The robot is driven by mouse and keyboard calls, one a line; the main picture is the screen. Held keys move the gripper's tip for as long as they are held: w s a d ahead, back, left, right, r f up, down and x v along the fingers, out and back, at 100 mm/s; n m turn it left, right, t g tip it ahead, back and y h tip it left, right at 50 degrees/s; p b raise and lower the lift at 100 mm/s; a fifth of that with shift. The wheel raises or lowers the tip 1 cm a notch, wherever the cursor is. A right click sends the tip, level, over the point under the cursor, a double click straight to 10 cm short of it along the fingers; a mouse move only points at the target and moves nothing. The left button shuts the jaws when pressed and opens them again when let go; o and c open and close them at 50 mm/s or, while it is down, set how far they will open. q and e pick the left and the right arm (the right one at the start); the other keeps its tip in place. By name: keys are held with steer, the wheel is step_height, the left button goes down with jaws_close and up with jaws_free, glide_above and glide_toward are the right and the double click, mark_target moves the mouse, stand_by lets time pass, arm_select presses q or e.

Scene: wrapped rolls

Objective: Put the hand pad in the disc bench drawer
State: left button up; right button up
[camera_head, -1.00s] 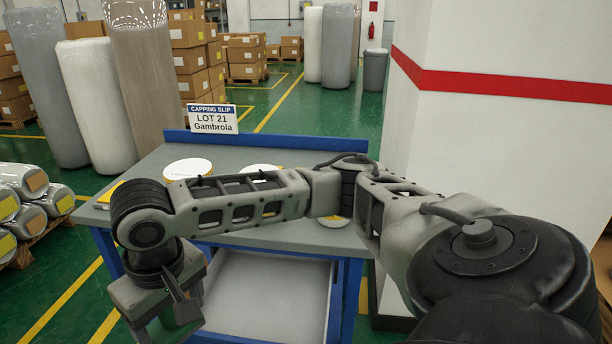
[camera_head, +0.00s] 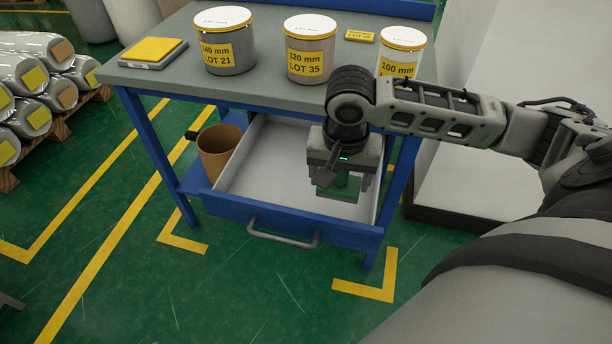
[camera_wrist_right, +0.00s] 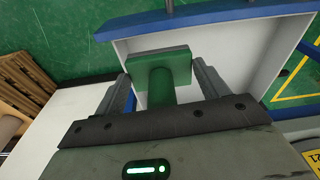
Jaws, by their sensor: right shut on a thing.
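The green hand pad (camera_head: 341,188) is in my right gripper (camera_head: 340,180). The gripper is shut on the pad and points down over the right part of the open drawer (camera_head: 262,165). The drawer has a blue front with a grey handle and a pale, empty-looking inside. I cannot tell whether the pad touches the drawer floor. My left gripper is not in view.
The bench top (camera_head: 265,93) carries three lidded tubs, including the LOT 21 tub (camera_head: 225,50), and a yellow-topped block (camera_head: 153,52). A brown bin (camera_head: 218,150) stands left of the drawer. A white wall block (camera_head: 490,130) is at the right. The green floor in front is clear.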

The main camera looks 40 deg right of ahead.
steer(key=w+f, duration=0.2)
steer(key=w, duration=0.2)
steer(key=w+f+b, duration=0.1)
steer(key=w+f, duration=0.2)
steer(key=w, duration=0.1)
steer(key=w+f, duration=0.3)
steer(key=shift+w+b, duration=0.4)
steer(key=shift+w+f, duration=0.4)
steer(key=shift+w+d+f, duration=0.1)
steer(key=shift+w+f, duration=0.1)
steer(key=shift+f, duration=0.1)
step_height(320, 180, down, 2)
steer(key=shift+f+b, duration=0.25)
steer(key=shift+b, duration=0.15)
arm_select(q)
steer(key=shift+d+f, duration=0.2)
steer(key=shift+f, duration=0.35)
arm_select(e)
steer(key=shift+f, duration=0.2)
steer(key=shift+f, duration=0.15)
steer(key=o, duration=1)
